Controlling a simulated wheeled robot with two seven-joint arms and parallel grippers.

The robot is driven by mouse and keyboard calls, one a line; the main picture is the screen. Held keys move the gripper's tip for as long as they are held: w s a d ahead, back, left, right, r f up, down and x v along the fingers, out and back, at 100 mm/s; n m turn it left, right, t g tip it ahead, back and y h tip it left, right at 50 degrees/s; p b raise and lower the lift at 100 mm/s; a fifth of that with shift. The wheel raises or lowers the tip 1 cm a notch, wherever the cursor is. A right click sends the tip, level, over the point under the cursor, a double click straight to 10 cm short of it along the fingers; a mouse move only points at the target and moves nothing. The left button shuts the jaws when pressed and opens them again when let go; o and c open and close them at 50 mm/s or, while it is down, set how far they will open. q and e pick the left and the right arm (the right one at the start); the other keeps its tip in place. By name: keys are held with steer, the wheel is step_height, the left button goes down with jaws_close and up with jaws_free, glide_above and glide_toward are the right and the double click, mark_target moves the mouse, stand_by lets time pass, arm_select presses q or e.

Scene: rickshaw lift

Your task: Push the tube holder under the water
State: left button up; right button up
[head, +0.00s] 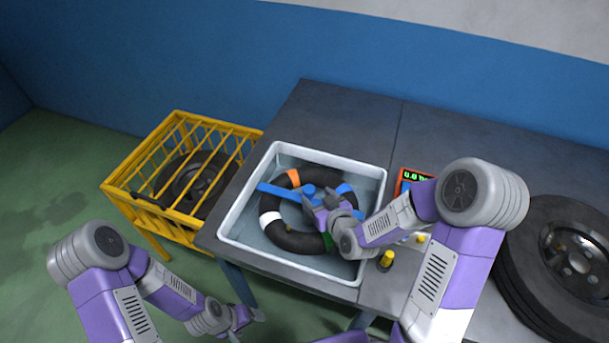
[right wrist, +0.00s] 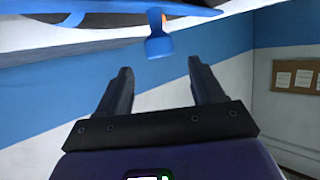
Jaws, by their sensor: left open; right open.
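The blue tube holder (head: 276,190) lies across the black inner tube (head: 272,233) in the white tub (head: 229,225). The tube has orange, white, blue and green bands. My right gripper (head: 318,205) is over the tub and partly hides the holder's middle and right side. In the right wrist view this gripper (right wrist: 159,68) is open and empty, with the holder's blue knob (right wrist: 159,46) just beyond its fingertips, apart from them. My left gripper (head: 252,315) is open and empty, low in front of the table.
A yellow cage (head: 150,160) with a wheel inside stands left of the grey table (head: 340,108). A large tyre (head: 545,250) lies at the right. A red device with a green display (head: 414,175) and a small yellow-and-black item (head: 387,258) are beside the tub.

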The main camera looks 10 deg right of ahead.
mark_target(310, 190)
steer(key=x, duration=0.6)
steer(key=shift+w+a+f, duration=0.1)
steer(key=shift+w+f, duration=0.05)
steer(key=shift+f, duration=0.1)
jaws_close()
